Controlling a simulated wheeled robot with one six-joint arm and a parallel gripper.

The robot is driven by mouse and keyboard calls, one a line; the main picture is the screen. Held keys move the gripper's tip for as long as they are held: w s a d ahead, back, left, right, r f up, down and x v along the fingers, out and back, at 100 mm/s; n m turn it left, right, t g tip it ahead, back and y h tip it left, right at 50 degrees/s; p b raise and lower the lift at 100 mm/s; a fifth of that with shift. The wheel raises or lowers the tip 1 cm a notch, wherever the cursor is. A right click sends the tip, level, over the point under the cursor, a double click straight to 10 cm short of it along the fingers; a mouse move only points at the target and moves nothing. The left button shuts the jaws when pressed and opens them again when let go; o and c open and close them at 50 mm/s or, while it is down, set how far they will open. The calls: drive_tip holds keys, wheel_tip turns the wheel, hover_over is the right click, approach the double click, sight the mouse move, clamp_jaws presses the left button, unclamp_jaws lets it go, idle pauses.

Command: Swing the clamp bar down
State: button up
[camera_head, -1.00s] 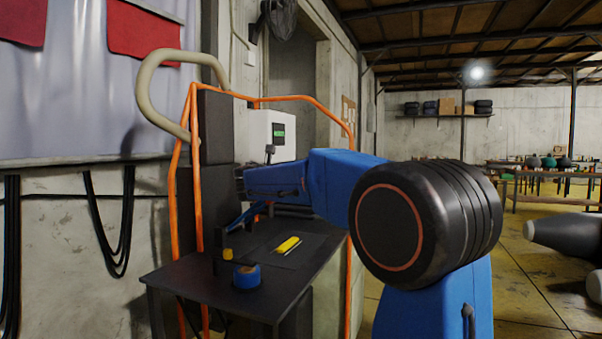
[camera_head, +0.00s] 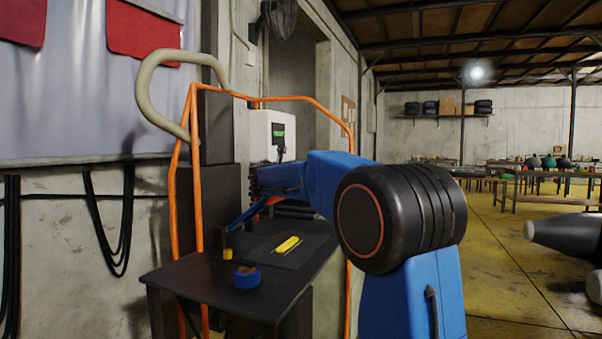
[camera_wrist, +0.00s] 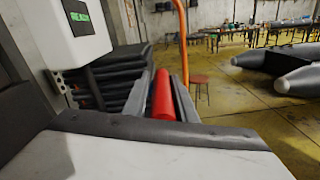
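No clamp bar can be made out with certainty. In the wrist view a red cylinder (camera_wrist: 163,95) lies lengthwise between grey side pieces; I cannot tell whether it belongs to the bar. My gripper, at the end of my blue arm, is near the dark upright parts of the machine in the head view. Its fingertips are small, dark and partly hidden there, so its opening and any contact do not show. A dark edge with a pale, marbled surface (camera_wrist: 150,155) fills the bottom of the wrist view; I cannot tell what it is.
A white control box (camera_head: 272,136) with a green display hangs behind my arm. The dark worktable (camera_head: 195,280) holds a blue roll (camera_head: 247,278) and a yellow tool (camera_head: 288,244). Orange tubing (camera_head: 196,190) frames the station. Grey inflatable tubes (camera_head: 565,239) lie right; open floor lies between.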

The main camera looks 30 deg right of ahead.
drive_tip(key=shift+s+d+f, duration=0.3)
drive_tip(key=shift+s+f, duration=0.1)
drive_tip(key=shift+f, duration=0.25)
clamp_jaws()
drive_tip(key=shift+s+d+f+m, duration=0.75)
drive_tip(key=shift+s+f+m, duration=0.2)
drive_tip(key=shift+f, duration=2.15)
drive_tip(key=shift+s+d+f+m, duration=0.7)
drive_tip(key=shift+s+f+m, duration=0.2)
drive_tip(key=shift+f, duration=2.2)
drive_tip(key=shift+s+d+f+m, duration=0.8)
drive_tip(key=shift+s+f, duration=0.2)
drive_tip(key=shift+f, duration=2.1)
drive_tip(key=shift+a, duration=0.1)
drive_tip(key=o, duration=0.9)
unclamp_jaws()
drive_tip(key=shift+w, duration=0.1)
drive_tip(key=shift+a, duration=0.1)
drive_tip(key=v, duration=1.7)
drive_tip(key=shift+f, duration=0.1)
